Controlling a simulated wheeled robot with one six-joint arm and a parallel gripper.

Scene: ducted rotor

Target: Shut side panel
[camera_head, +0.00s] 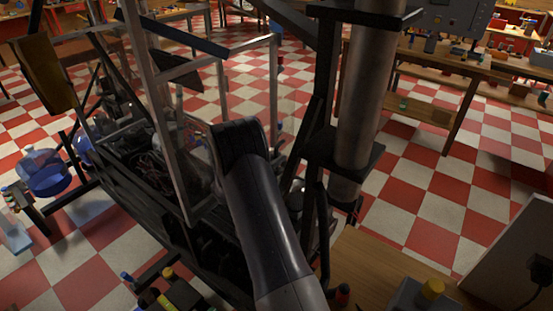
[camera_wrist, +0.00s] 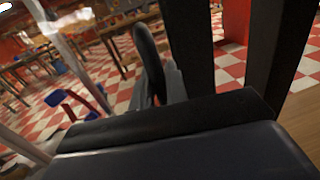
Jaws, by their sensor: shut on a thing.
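The side panel appears to be a clear sheet in a grey metal frame (camera_head: 163,120), standing upright on the dark machine at left centre of the head view. It seems to be swung out at an angle, but its hinge line and gap are unclear. My arm reaches up from the bottom centre to the machine, beside the frame.
A dark post and a thick metal column (camera_head: 356,90) stand close right of my arm. A wooden table (camera_head: 380,262) is at lower right, a blue jug (camera_head: 45,172) at left. Workbenches (camera_head: 480,68) line the back.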

